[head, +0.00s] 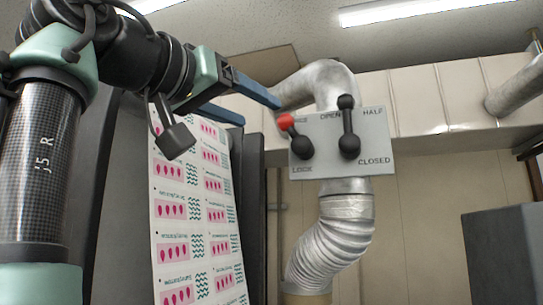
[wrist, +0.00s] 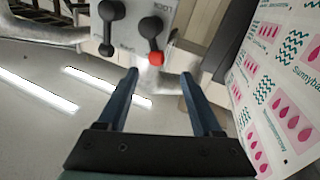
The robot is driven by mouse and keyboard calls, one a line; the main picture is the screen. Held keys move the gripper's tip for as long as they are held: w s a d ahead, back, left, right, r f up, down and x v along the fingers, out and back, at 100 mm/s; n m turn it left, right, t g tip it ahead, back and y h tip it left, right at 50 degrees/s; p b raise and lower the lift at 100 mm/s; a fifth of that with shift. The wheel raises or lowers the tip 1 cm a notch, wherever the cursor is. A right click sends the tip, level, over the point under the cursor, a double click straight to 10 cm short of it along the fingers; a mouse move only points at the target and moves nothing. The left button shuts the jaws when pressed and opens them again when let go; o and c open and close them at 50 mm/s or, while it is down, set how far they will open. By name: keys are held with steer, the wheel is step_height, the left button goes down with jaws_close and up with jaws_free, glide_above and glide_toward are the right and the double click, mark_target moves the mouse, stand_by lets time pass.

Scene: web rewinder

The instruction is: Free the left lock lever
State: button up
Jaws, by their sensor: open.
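The left lock lever (head: 301,147) is black with a red knob (head: 285,122). It is on a grey plate (head: 325,172), its knob pointing up and slightly left, away from the LOCK label below. The label by the knob is partly hidden. My gripper (head: 259,112) is open and empty, up and left of the red knob in the head view. In the wrist view the picture is turned over. The red knob (wrist: 156,58) shows just beyond and between the fingertips of my gripper (wrist: 159,74); I see no contact.
A second black lever (head: 348,130) stands upright to the right on the plate, by OPEN, HALF and CLOSED labels. A silver duct (head: 330,245) runs behind the plate. A printed web (head: 195,215) hangs close at the left. A grey cabinet (head: 503,250) stands at the right.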

steer(key=b+v, duration=0.1)
steer(key=v, duration=0.2)
steer(key=shift+s+a, duration=0.1)
steer(key=shift+s, duration=0.15)
stand_by(0.4)
